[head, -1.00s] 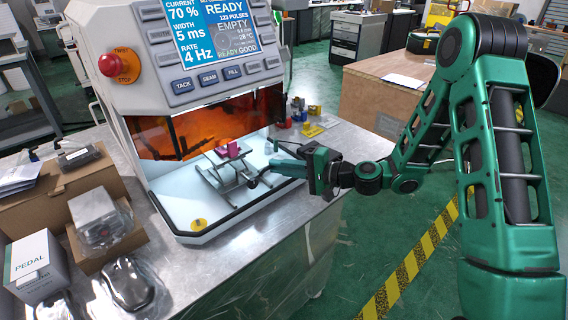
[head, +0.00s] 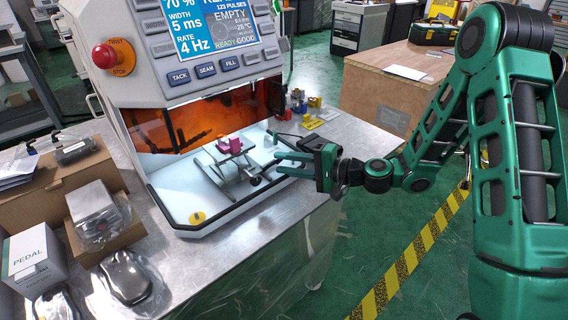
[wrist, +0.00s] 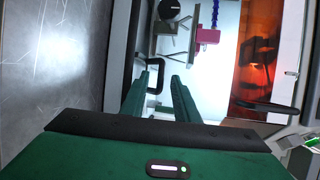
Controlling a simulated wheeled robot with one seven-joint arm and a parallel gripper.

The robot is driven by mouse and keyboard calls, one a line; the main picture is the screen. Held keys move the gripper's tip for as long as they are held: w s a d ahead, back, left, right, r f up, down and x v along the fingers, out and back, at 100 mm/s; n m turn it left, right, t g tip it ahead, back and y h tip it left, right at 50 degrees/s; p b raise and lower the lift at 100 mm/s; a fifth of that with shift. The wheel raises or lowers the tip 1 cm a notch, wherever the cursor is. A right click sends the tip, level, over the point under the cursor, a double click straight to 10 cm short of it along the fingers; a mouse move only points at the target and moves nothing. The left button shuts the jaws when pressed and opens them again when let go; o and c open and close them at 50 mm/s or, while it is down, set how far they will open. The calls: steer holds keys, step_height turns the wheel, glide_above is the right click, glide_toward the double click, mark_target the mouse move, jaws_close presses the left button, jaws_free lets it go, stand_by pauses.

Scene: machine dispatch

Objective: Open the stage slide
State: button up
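The stage (head: 226,158) is a small metal platform on crossed legs, carrying a magenta block (head: 230,145), inside the machine's lit chamber. A black round knob (head: 254,180) shows at its front right; a dark knob (wrist: 169,9) also shows at the top of the wrist view. My gripper (head: 279,163) is just right of the stage at the chamber's open front, with its two green fingers apart. In the wrist view, a black loop-shaped handle (wrist: 153,76) lies just beyond and between the fingertips. I cannot tell whether the fingers touch it. Nothing is held.
The machine (head: 170,45) has a screen, buttons and a red stop knob (head: 113,56). Cardboard boxes (head: 70,185) and a dark mouse-like object (head: 128,277) fill the bench's left. Small coloured items (head: 310,115) stand behind my gripper.

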steer(key=v, duration=1)
steer(key=shift+d, duration=0.1)
